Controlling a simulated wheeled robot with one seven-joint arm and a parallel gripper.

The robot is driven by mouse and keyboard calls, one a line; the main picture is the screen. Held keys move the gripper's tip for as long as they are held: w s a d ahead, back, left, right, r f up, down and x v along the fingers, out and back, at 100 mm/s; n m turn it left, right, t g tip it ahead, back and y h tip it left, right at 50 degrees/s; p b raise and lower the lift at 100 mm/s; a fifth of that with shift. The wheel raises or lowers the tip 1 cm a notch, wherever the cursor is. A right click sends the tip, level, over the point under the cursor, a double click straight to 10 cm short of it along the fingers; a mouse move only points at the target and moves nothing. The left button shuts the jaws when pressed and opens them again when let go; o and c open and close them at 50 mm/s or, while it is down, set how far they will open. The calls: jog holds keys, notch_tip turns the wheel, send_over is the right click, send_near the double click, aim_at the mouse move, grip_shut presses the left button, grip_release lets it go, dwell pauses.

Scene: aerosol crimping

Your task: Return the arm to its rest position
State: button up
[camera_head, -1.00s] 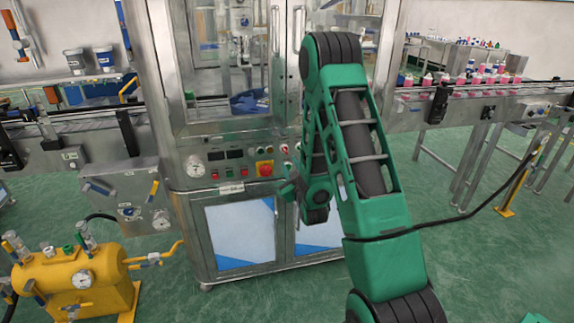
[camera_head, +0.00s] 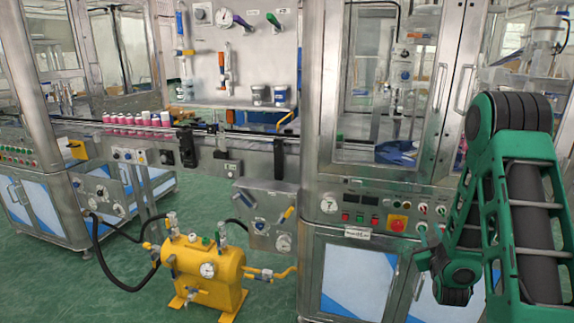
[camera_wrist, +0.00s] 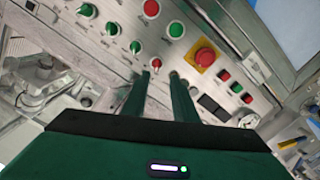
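My green arm stands bent at the right of the head view, with its elbow (camera_head: 508,112) high. My gripper (camera_head: 425,240) hangs folded low in front of the machine cabinet's control panel (camera_head: 365,208). In the wrist view, my gripper's (camera_wrist: 161,77) two green fingers point at a panel with buttons and knobs. A gap shows between the fingers and nothing is held there. Whether the fingertips touch the panel cannot be told.
A red emergency stop (camera_head: 397,223) is left of my gripper; it also shows in the wrist view (camera_wrist: 204,57). A yellow tank (camera_head: 205,272) with hoses stands on the floor. A conveyor (camera_head: 235,140) runs left of the cabinet.

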jog(key=s+a+r+m+g+y, duration=0.2)
jog(key=s+g, duration=0.3)
jog(key=s, duration=0.8)
jog(key=s+a+r+m+g+y, duration=0.2)
jog(key=s+a+r+g, duration=0.3)
jog(key=s, duration=0.9)
jog(key=s+a+r+m+g+y, duration=0.2)
jog(key=s+g, duration=0.4)
jog(key=s, duration=0.7)
jog(key=shift+s+a+r+m, duration=0.15)
jog(key=shift+a+r+m, duration=0.5)
jog(key=shift+a+m, duration=0.4)
